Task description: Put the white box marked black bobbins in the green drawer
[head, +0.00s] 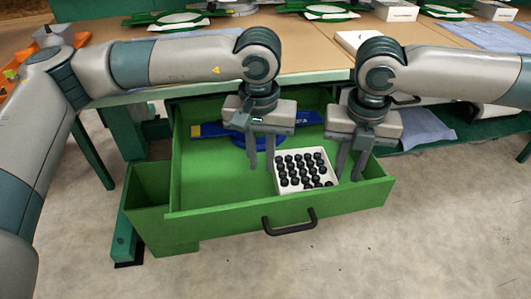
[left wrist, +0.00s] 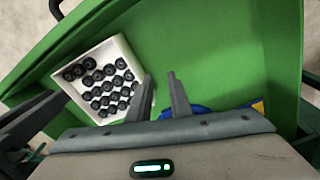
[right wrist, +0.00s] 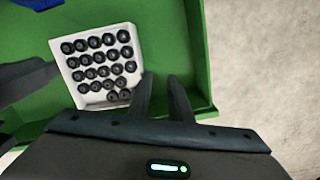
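The white box (head: 306,188) filled with rows of black bobbins is inside the open green drawer (head: 225,190), near its front wall. It appears to rest on the drawer floor. No marking on it is readable. It also shows in the left wrist view (left wrist: 62,76) and the right wrist view (right wrist: 72,76). My left gripper (head: 260,163) points down just left of the box, its two fingers apart with nothing between them. My right gripper (head: 350,168) points down just right of the box, fingers also apart and empty. I cannot tell whether either touches the box.
A blue and yellow object (head: 215,130) lies at the back of the drawer. The drawer's left part is clear. The worktable (head: 310,55) above holds green items, white plates and white boxes. A blue cloth (head: 425,128) lies on a shelf at the right.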

